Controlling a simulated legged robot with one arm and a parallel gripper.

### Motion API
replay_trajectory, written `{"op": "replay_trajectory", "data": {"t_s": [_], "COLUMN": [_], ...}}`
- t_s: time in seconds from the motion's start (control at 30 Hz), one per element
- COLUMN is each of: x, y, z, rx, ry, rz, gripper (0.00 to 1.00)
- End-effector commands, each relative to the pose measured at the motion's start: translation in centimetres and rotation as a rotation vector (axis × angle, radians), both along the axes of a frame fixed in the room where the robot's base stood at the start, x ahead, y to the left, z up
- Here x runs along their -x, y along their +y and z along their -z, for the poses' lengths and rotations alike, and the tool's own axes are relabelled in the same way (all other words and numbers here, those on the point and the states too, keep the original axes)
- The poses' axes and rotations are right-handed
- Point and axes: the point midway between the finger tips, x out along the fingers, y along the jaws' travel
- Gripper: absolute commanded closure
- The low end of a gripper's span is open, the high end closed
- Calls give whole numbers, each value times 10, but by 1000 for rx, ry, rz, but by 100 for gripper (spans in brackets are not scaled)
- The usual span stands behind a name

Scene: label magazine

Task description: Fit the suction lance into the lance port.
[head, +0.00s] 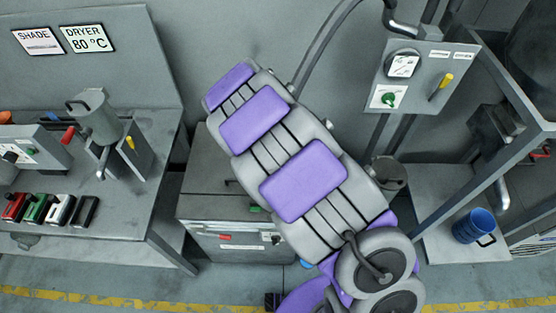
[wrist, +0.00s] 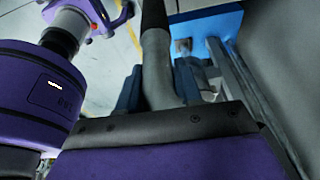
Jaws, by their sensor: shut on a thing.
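In the wrist view my gripper (wrist: 158,88) is shut on a grey, curved tube, which I take for the suction lance (wrist: 157,58). A dark fingertip stands on each side of the tube. Its upper end runs into a black part at the top of the picture; its lower end is hidden behind the gripper's body. In the head view my arm fills the middle, and I cannot make out the gripper or the lance. I cannot make out the lance port in either view.
A grey cabinet (head: 205,205) stands behind my arm. A bench (head: 135,200) with a dryer hopper (head: 97,118) is at left. A gauge panel (head: 422,75) is upper right; a blue mug (head: 472,226) is lower right.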

Motion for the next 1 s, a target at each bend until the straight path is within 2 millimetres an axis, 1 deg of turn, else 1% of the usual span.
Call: {"op": "replay_trajectory", "data": {"t_s": [0.8,0.83,1.0], "x": [0,0,0], "y": [0,0,0], "z": [18,17,17], "rx": [0,0,0], "ry": [-1,-1,0], "rz": [0,0,0], "gripper": [100,63,47]}}
